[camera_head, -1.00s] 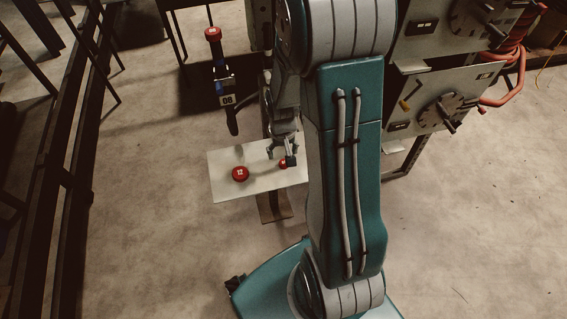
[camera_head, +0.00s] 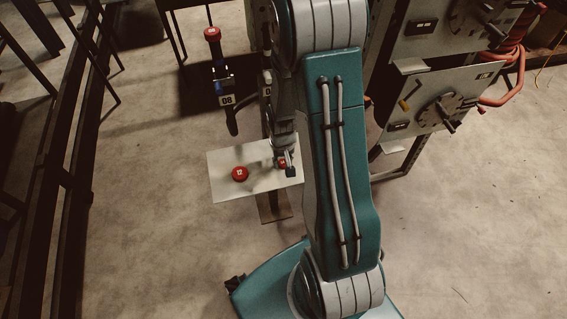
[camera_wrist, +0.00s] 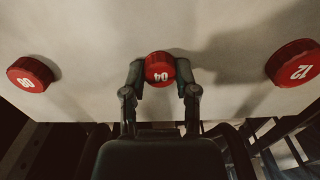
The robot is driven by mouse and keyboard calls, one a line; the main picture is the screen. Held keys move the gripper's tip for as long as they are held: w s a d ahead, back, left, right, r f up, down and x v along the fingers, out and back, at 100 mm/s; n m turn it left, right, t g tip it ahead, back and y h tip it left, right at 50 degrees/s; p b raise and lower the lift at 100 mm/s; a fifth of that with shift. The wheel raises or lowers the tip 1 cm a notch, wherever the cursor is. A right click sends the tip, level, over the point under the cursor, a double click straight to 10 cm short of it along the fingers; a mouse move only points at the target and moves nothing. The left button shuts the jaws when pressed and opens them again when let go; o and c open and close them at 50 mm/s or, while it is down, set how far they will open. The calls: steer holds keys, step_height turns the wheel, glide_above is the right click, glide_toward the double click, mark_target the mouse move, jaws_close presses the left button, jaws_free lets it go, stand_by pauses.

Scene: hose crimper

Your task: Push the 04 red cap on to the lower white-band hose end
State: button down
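The red 04 cap (camera_wrist: 160,68) sits on the pale tray between the two fingers of my gripper (camera_wrist: 161,75) in the wrist view. The fingers stand close on both sides of it; I cannot tell whether they press on it. In the head view my gripper (camera_head: 284,166) is low at the tray's right part, with a bit of the red cap showing. A dark hose (camera_head: 232,122) with an 08 tag hangs behind the tray. Another tag (camera_head: 267,91) beside my arm is mostly hidden. I cannot make out a white-band hose end.
The pale tray (camera_head: 225,188) also holds the red 12 cap (camera_head: 240,173) and the red 08 cap (camera_wrist: 30,74). A red-topped fitting (camera_head: 212,34) stands above the 08 tag. Grey panels with dials (camera_head: 440,105) stand at right, a dark rail (camera_head: 75,170) at left.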

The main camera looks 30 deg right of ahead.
mark_target(283, 162)
steer(key=shift+d+r, duration=0.15)
steer(key=shift+r, duration=3.4)
